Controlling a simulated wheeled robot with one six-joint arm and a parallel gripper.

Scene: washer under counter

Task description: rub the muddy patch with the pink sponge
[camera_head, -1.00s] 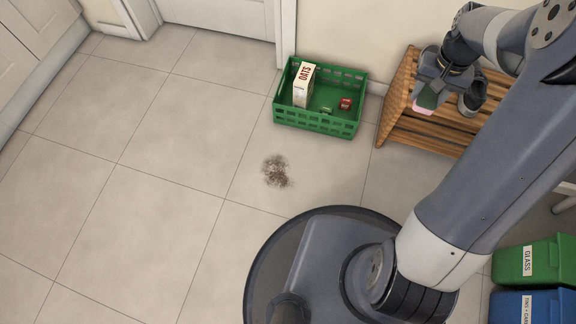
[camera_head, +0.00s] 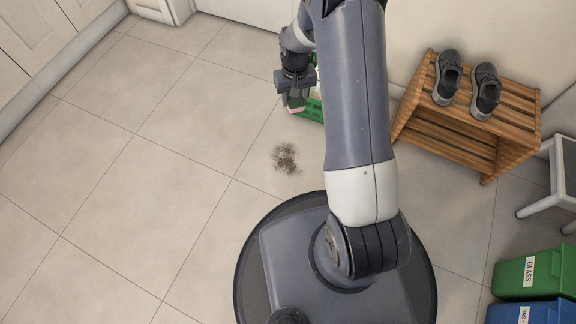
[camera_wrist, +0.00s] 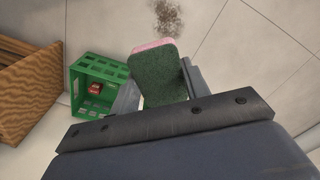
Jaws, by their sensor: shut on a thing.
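The muddy patch (camera_head: 286,158) is a brown, speckled smear on the pale floor tiles, in front of my base. It also shows at the top of the wrist view (camera_wrist: 167,15). My gripper (camera_head: 295,100) is shut on the pink sponge (camera_head: 296,109), above the floor and a little beyond the patch in the head view. In the wrist view the sponge (camera_wrist: 158,75) shows a dark green scouring face and a pink edge, held between the jaws. The sponge is apart from the patch.
A green crate (camera_head: 312,108), mostly hidden by my arm, stands behind the patch; its red item (camera_wrist: 95,88) shows in the wrist view. A wooden shoe rack (camera_head: 470,118) with shoes stands right. Green (camera_head: 530,272) and blue bins (camera_head: 535,312) are at lower right. Floor at left is clear.

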